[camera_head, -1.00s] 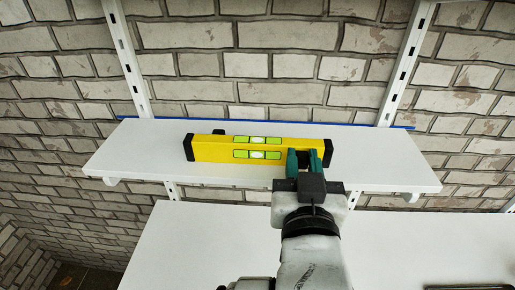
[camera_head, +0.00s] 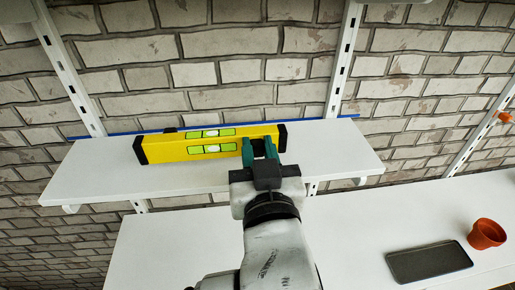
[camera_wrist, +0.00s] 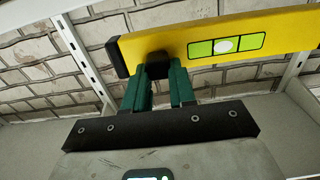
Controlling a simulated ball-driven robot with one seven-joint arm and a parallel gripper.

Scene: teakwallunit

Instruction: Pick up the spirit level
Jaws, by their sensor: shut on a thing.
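The yellow spirit level (camera_head: 165,148) with black end caps and green vials shows at the white wall shelf (camera_head: 95,182) in the head view. It lies lengthwise along the shelf, its right end a little higher in the picture. My gripper (camera_head: 261,148) is shut on it near its right end, with green fingers. In the wrist view, the level (camera_wrist: 285,32) crosses the top, and my gripper's green fingers (camera_wrist: 158,75) meet it near its black end cap. I cannot tell whether the level touches the shelf or hangs just above it.
A long white lower surface (camera_head: 350,220) runs below the shelf. On it stand a terracotta pot (camera_head: 486,234) and a dark flat tray-like object (camera_head: 428,262) at the right. White slotted uprights (camera_head: 70,65) and a brick wall (camera_head: 235,70) stand behind.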

